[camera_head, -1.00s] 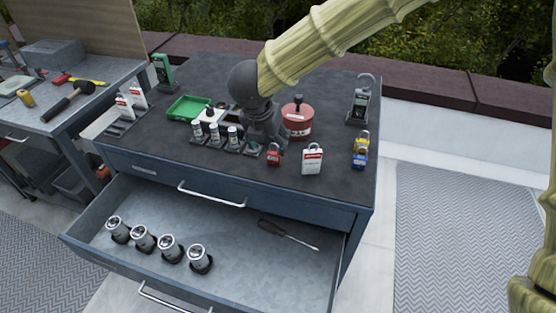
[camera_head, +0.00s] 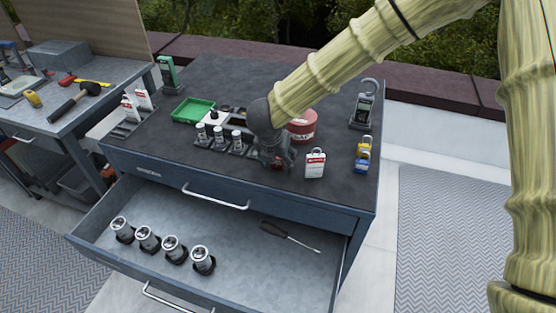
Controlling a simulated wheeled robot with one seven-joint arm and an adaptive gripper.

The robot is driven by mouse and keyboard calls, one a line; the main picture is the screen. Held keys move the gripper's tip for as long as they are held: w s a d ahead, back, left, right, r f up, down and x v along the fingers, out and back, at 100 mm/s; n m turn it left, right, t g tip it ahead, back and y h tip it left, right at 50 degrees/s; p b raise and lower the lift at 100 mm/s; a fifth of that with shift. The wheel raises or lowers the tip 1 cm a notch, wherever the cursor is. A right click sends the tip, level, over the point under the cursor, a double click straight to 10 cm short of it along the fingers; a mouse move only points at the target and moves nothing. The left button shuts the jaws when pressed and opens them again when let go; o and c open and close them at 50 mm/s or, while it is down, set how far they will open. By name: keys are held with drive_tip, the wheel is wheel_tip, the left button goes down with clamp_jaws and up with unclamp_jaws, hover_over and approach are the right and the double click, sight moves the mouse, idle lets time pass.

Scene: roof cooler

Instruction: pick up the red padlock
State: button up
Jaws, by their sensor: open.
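The red padlock (camera_head: 277,166) stands on the dark top of the tool cabinet, near its front edge. Only a small red patch of it shows, because my gripper covers the rest. My gripper (camera_head: 277,166) is open and points down right at the padlock, its fingers overlapping it in the view. I cannot tell whether the fingers touch it.
A red canister (camera_head: 302,126) is behind. Several small cylinders in holders (camera_head: 219,138) stand left. The open drawer (camera_head: 230,265) below holds several cups and a screwdriver (camera_head: 288,236).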

drive_tip(key=c, duration=1.1)
drive_tip(key=shift+c, duration=0.3)
drive_tip(key=shift+r, duration=0.15)
